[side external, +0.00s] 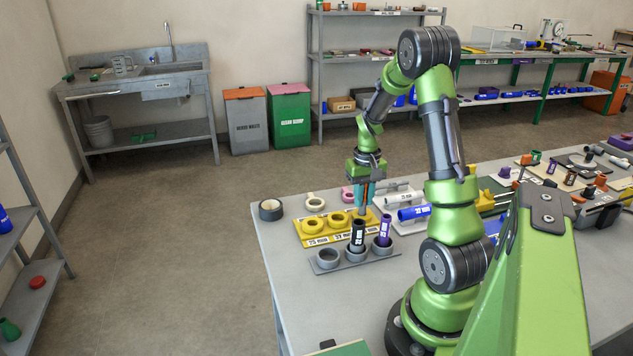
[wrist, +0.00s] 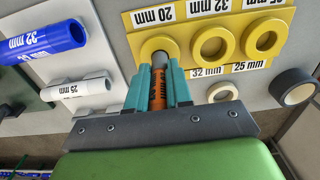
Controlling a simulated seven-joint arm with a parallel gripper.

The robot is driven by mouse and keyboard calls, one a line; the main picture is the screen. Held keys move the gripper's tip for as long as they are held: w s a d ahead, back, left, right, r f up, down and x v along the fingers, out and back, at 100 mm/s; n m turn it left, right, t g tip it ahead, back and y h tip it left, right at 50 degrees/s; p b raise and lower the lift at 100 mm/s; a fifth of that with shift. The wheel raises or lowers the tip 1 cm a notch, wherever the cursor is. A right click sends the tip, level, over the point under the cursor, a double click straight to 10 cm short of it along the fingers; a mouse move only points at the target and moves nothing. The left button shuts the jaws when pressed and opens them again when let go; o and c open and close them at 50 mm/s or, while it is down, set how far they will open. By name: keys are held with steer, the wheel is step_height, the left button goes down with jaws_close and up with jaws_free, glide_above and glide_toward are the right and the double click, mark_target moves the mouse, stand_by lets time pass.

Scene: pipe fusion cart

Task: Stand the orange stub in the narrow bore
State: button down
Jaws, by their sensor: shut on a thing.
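My gripper (wrist: 158,84) is shut on the orange stub (wrist: 157,97), which has dark markings and stands between the teal fingers. In the side view my gripper (side external: 364,191) points down over the yellow block (side external: 317,241). The block has three round collars and size labels. In the wrist view the stub's grey end (wrist: 161,57) overlaps the leftmost collar (wrist: 146,46), beside the 20 mm label (wrist: 165,13). I cannot tell whether the end is inside the bore or just above it. The other two collars look empty.
A grey holder (side external: 345,262) with a black and a purple piece stands in front of the block. A blue pipe (side external: 414,212) and a white pipe (side external: 403,197) lie on a rack to the right. Black tape (side external: 270,209) and a cream ring (side external: 315,202) lie left and behind.

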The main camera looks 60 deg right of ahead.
steer(key=shift+f, duration=0.85)
steer(key=c, duration=1)
jaws_free()
steer(key=shift+o, duration=0.2)
steer(key=shift+r, duration=0.1)
step_height(320, 180, up, 17)
steer(key=a+r+n+t+y, duration=0.1)
steer(key=a+n+t, duration=0.1)
steer(key=a, duration=1.4)
steer(key=s+a+r+n+t+y, duration=0.1)
steer(key=a+t, duration=0.4)
steer(key=a, duration=1.1)
steer(key=shift+s+a+r+n, duration=0.2)
steer(key=shift+a+r+n, duration=0.1)
steer(key=shift+r+n, duration=0.6)
